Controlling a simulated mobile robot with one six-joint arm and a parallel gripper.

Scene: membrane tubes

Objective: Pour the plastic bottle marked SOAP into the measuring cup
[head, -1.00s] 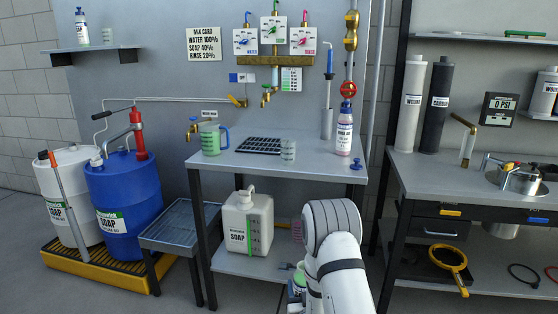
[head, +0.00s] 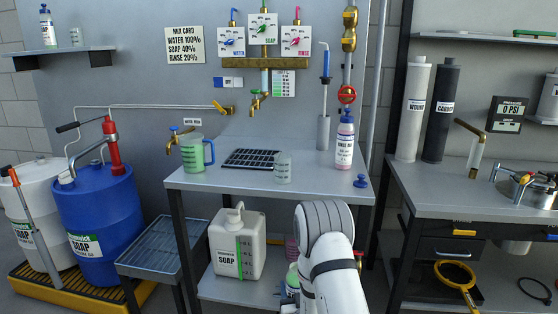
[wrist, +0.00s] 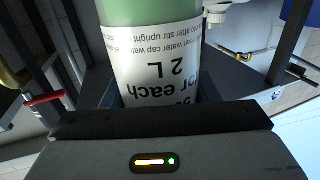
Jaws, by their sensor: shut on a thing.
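My gripper (wrist: 163,122) is shut on a green-bodied bottle (wrist: 150,14) with a white label, seen close in the wrist view. The label's text is upside down and reads "for each 2 L"; the word SOAP is not readable there. In the head view my arm hides most of it; a green and white part (head: 292,277) shows left of the arm, low in front of the bench. A small clear cup with marks (head: 283,168) stands on the bench. A larger jug with green contents and a blue handle (head: 192,155) stands left, by a tap.
A white jerrycan marked SOAP (head: 228,249) is on the bench's lower shelf. A pink RINSE bottle (head: 344,145) stands at the bench's right, near a blue knob (head: 361,181). A black drain grid (head: 250,159) lies behind the cup. The bench's front strip is clear.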

